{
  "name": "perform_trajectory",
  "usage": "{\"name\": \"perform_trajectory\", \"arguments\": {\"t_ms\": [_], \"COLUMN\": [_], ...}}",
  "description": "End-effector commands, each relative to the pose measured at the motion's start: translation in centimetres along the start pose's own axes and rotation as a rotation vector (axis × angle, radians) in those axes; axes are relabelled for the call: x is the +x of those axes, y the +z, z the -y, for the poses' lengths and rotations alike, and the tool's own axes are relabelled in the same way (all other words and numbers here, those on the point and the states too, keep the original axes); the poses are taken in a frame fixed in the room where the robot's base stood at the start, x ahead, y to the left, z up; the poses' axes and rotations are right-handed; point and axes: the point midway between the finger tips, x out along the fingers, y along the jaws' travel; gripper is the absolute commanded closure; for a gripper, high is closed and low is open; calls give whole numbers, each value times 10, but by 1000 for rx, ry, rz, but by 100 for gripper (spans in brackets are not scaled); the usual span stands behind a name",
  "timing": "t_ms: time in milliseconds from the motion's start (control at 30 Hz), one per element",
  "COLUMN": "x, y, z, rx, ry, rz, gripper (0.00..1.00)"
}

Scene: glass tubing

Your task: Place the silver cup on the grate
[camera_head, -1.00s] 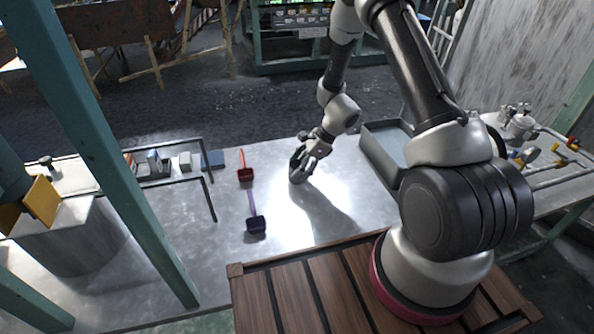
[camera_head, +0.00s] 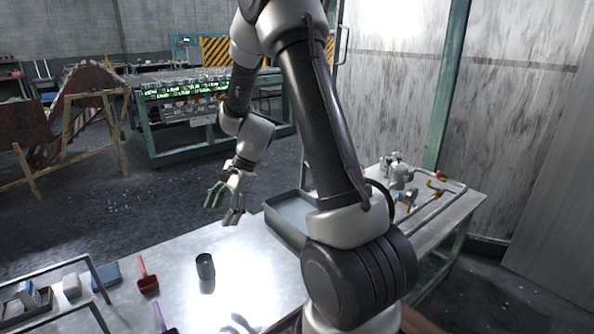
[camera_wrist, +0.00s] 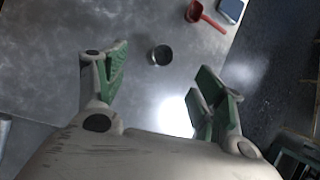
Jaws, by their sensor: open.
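A small dark grey metallic cup (camera_head: 205,267) stands upright on the bare metal table, near its far edge. In the wrist view the cup (camera_wrist: 160,55) is seen from above, its dark opening facing the camera. My gripper (camera_head: 222,207) is raised above and beyond the cup, clear of it. In the wrist view my gripper (camera_wrist: 165,62) has its green-padded fingers spread apart with nothing between them. I cannot make out a grate for certain in either current view.
A shallow grey tray (camera_head: 280,228) is to the right. Table around the cup is clear.

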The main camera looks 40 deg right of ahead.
Motion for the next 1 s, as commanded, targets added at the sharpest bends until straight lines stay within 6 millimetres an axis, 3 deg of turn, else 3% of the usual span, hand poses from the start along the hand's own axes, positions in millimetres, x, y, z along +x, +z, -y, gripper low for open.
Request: {"name": "perform_trajectory", "arguments": {"t_ms": [33, 200, 500, 700, 800, 1000], "x": [-26, -97, -192, -232, -243, -251], "y": [14, 47, 80, 83, 81, 78], "z": [-6, -41, -127, -184, -203, -219], "rx": [-100, -433, -972, -1259, -1350, -1426], "ry": [-6, 13, 88, 168, 203, 239], "rz": [-22, -106, -304, -451, -505, -554], "gripper": [31, 31, 31, 31, 31, 27]}}
